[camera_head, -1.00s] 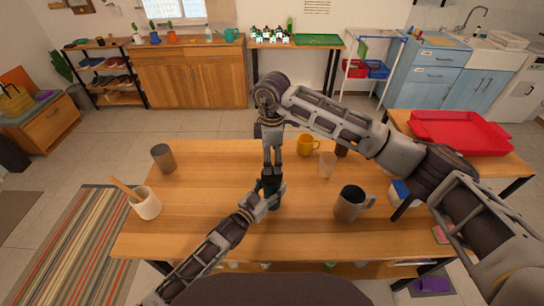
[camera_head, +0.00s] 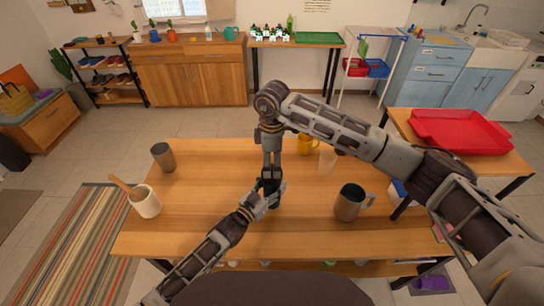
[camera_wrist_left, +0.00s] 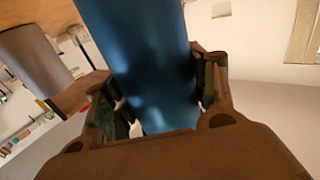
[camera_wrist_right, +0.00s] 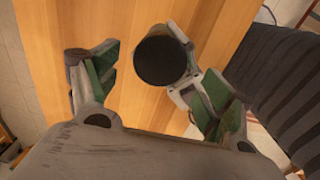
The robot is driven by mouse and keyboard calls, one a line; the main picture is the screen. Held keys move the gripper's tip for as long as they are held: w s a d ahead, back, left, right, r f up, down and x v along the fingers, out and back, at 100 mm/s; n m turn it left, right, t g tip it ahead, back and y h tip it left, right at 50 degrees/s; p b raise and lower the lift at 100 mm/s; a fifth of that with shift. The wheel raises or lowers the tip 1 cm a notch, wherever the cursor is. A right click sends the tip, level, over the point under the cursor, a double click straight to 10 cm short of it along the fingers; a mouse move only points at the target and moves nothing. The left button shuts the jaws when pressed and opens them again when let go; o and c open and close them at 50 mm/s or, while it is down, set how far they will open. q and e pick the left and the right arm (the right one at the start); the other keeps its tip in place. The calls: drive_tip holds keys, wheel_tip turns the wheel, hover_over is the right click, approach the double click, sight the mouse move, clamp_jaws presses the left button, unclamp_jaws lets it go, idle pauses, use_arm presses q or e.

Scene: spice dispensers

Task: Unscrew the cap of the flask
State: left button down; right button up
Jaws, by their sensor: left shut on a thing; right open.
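The flask has a dark blue body (camera_wrist_left: 150,60) that fills the middle of the left wrist view. My left gripper (camera_head: 268,193) is shut on this body and holds it over the table. The flask's round black cap (camera_wrist_right: 160,60) shows from above in the right wrist view. My right gripper (camera_wrist_right: 150,88) is open and points down at the cap from above. The cap lies between its fingers in that view, nearer the right-hand finger; I see no grip on it. In the head view the right gripper (camera_head: 271,176) hides most of the cap.
The wooden table (camera_head: 205,215) holds a grey-brown cup (camera_head: 163,157), a white pot with a wooden utensil (camera_head: 146,203), a grey mug (camera_head: 349,203), a yellow mug (camera_head: 306,144) and a clear cup (camera_head: 327,160). A red tray (camera_head: 460,132) stands at right. The table's left middle is clear.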

sight(272, 171)
drive_tip(key=shift+f, duration=2.75)
drive_tip(key=c, duration=1.1)
drive_tip(key=shift+o, duration=0.2)
